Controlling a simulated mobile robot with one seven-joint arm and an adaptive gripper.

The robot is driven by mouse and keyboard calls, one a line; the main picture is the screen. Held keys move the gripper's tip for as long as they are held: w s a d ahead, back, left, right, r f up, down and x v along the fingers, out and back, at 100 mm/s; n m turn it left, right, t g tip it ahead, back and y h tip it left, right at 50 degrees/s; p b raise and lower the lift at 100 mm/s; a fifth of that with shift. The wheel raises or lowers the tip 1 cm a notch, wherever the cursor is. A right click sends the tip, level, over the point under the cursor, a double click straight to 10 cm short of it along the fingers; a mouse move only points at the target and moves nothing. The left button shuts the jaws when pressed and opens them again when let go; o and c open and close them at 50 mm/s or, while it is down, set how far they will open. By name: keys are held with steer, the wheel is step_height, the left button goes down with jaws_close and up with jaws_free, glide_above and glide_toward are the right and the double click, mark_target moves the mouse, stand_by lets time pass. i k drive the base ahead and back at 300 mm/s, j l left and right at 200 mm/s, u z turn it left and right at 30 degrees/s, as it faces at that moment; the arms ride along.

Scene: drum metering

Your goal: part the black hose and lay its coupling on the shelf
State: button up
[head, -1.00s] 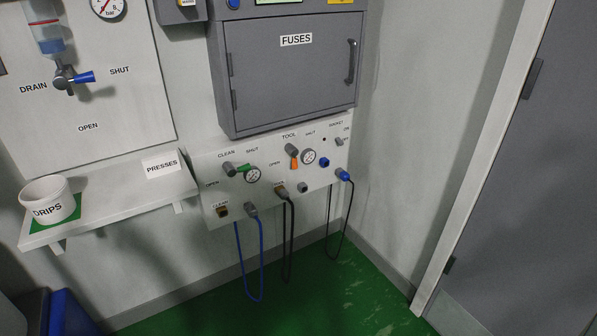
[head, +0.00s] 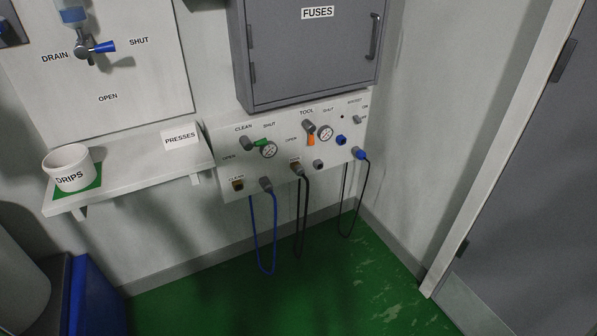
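A black hose (head: 306,215) hangs in a narrow loop below the white panel. The port's small label is too blurred to read. The shelf (head: 122,178) is a white ledge on the wall to the left of the panel. It carries a PRESSES sign and a cup. My gripper is not in view.
A blue hose (head: 274,235) hangs left of the black one, and a thin black cable (head: 351,218) with a blue plug (head: 360,153) hangs to its right. The DRIPS cup (head: 70,167) stands on the shelf's left end. The grey FUSES cabinet (head: 312,55) juts out above the panel.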

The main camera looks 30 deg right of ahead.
mark_target(298, 169)
steer(key=i+l, duration=0.1)
steer(key=l, duration=0.35)
steer(key=i+l, duration=0.1)
steer(key=l, duration=0.35)
steer(key=i+l, duration=0.1)
steer(key=l, duration=0.35)
steer(key=i+l, duration=0.15)
steer(key=l, duration=0.3)
steer(key=i+l, duration=0.1)
steer(key=l, duration=0.35)
